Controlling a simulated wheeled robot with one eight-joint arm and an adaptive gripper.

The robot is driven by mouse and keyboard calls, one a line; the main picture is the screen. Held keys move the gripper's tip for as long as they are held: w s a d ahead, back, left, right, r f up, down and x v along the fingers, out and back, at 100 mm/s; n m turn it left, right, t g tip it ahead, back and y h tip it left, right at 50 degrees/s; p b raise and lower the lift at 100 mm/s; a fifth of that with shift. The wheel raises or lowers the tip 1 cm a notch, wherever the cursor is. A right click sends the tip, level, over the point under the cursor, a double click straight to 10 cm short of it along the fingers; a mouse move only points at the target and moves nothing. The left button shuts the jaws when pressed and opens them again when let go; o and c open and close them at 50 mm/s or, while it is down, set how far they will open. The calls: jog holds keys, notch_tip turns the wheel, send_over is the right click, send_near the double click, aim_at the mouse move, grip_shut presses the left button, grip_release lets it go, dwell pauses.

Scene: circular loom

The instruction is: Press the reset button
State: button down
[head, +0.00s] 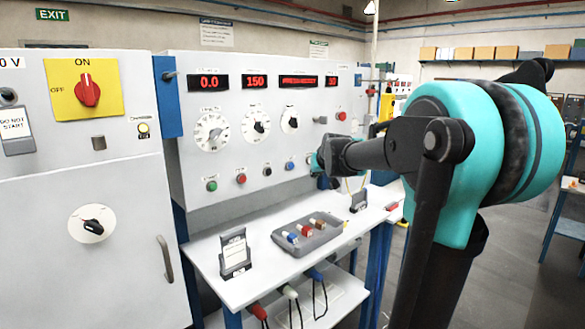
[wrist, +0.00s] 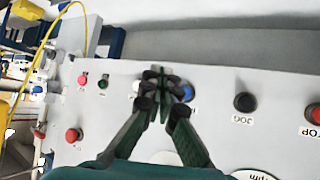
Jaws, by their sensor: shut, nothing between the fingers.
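The control panel (head: 230,155) carries a row of round push buttons along its lower part. A blue button (head: 290,165), likely the reset button, is in that row; its label cannot be read. In the head view my gripper (head: 318,164) is small and dark, right of the blue button.
A black JOG button (wrist: 245,102) and a red STOP button (wrist: 313,113) sit right of the blue one. Small green (wrist: 103,84) and red (wrist: 82,80) buttons are to the left. A grey tray (head: 300,248) and a sign stand (head: 235,255) are on the shelf below.

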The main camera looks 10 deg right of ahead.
jog(key=w+a, duration=0.5)
jog(key=w, duration=0.2)
dwell(0.4)
jog(key=shift+w+a, duration=0.1)
dwell(1.2)
jog(key=shift+w+a, duration=0.2)
jog(key=shift+w, duration=0.1)
jog(key=shift+w+a, duration=0.3)
jog(key=shift+w, duration=0.05)
dwell(0.9)
jog(key=shift+s+d, duration=0.55)
jog(key=shift+s, duration=0.15)
dwell(0.3)
jog(key=s+d, duration=0.1)
jog(key=s, duration=0.1)
jog(key=s+d, duration=0.2)
dwell(0.5)
